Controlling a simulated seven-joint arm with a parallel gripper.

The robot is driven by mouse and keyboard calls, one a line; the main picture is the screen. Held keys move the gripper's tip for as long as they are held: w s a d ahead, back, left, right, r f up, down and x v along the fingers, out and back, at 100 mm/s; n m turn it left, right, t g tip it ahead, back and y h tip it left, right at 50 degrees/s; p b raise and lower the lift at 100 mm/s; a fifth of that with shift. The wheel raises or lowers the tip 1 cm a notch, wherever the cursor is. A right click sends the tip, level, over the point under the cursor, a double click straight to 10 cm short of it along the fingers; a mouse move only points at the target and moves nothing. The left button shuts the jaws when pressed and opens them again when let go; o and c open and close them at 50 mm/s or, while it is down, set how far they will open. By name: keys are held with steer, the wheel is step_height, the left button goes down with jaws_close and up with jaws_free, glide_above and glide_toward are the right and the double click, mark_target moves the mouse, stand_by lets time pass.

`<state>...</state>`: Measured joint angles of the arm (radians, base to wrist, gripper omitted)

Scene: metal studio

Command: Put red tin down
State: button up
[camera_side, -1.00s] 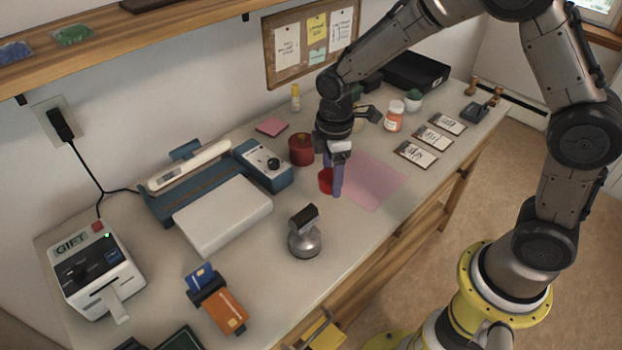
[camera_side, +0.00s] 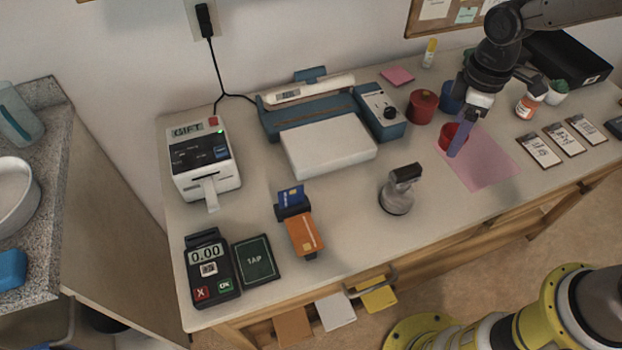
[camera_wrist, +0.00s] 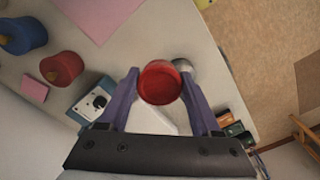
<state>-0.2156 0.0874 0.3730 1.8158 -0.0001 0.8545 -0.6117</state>
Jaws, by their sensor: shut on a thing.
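The red tin (camera_side: 448,136) is a small bright red round tin. It sits between the purple fingers of my gripper (camera_side: 455,142), which is shut on it. In the wrist view the tin (camera_wrist: 160,84) shows its open-looking top between both fingertips of my gripper (camera_wrist: 159,76). In the side view the tin is over or beside the left edge of the pink mat (camera_side: 490,165). One finger partly covers it. Whether its base touches the table cannot be told.
A dark red canister (camera_side: 423,106) and a blue canister (camera_side: 452,98) stand behind the tin. A stamp-like grey object (camera_side: 398,192) stands in front left. A scale (camera_side: 328,146) is left. Cards (camera_side: 563,140) and an orange-labelled jar (camera_side: 528,105) are right. The pink mat looks bare.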

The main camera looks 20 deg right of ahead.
steer(key=w+a+r, duration=0.1)
steer(key=w+a, duration=0.2)
steer(key=a, duration=0.4)
steer(key=w+a, duration=0.3)
steer(key=a, duration=0.4)
steer(key=s+a+f+n, duration=0.2)
steer(key=a+f, duration=0.2)
steer(key=a, duration=0.8)
glide_above(266, 187)
steer(key=f, duration=0.5)
steer(key=s+f, duration=0.1)
steer(key=f, duration=0.1)
steer(key=shift+d+f, duration=0.3)
steer(key=shift+f, duration=0.1)
steer(key=shift+w+a+f, duration=0.3)
steer(key=shift+w+f, duration=0.1)
steer(key=shift+f, duration=0.2)
steer(key=shift+w+a+f, duration=0.1)
steer(key=shift+f, duration=1.5)
